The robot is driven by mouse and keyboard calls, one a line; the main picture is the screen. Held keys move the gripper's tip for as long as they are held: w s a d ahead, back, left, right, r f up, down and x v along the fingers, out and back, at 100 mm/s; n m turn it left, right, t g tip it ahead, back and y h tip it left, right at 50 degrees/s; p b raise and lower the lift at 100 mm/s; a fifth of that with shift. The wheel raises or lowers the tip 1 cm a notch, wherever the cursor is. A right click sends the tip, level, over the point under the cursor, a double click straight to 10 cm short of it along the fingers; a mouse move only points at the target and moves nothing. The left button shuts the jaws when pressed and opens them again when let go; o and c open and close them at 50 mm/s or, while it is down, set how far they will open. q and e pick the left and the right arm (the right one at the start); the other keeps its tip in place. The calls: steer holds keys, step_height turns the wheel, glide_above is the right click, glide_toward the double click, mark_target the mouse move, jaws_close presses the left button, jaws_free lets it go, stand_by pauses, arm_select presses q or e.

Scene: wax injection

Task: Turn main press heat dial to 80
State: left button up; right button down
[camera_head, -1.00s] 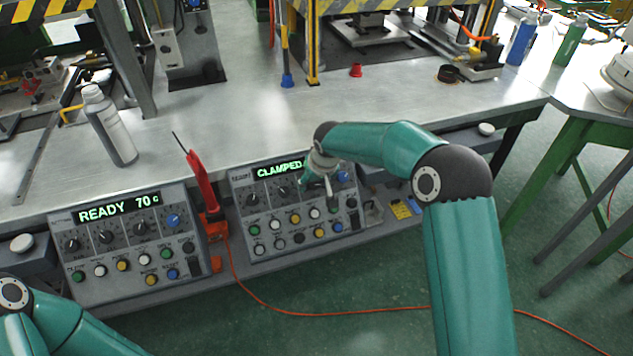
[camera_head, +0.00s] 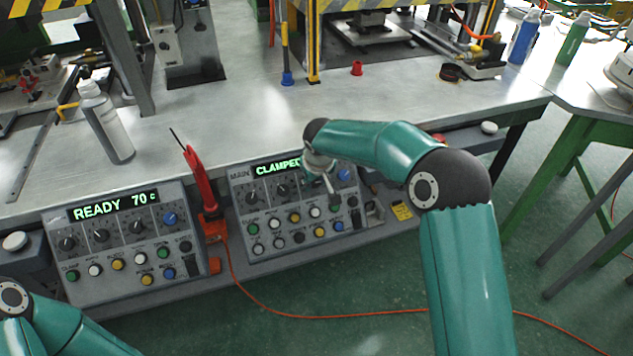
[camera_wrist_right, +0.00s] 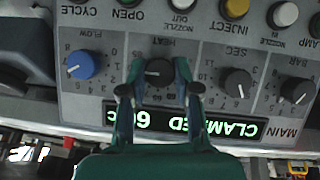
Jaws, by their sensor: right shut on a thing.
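The main control panel (camera_head: 241,186) is the right one of two sloped grey panels and has "MAIN" on its face. It also shows upside down in the right wrist view (camera_wrist_right: 270,118). Its lit display (camera_head: 277,167) reads "CLAMPED", and a number beginning with 6 is partly covered by a finger in the wrist view. The black heat dial (camera_wrist_right: 158,72) sits between the two fingers of my right gripper (camera_wrist_right: 157,78), which is shut on it. In the head view this gripper (camera_head: 325,188) hides the dial. My left gripper is out of view.
The other panel (camera_head: 60,237) reads "READY 70 c". A red tool (camera_head: 201,180) stands between the panels. A blue flow dial (camera_wrist_right: 80,65) and a black sec dial (camera_wrist_right: 236,82) flank the heat dial. A white bottle (camera_head: 107,125) stands on the bench.

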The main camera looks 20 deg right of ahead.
steer(key=c, duration=0.8)
jaws_free()
steer(key=shift+c, duration=0.2)
steer(key=shift+r, duration=0.1)
steer(key=v, duration=1.1)
steer(key=shift+s+r, duration=0.2)
steer(key=shift+r, duration=0.15)
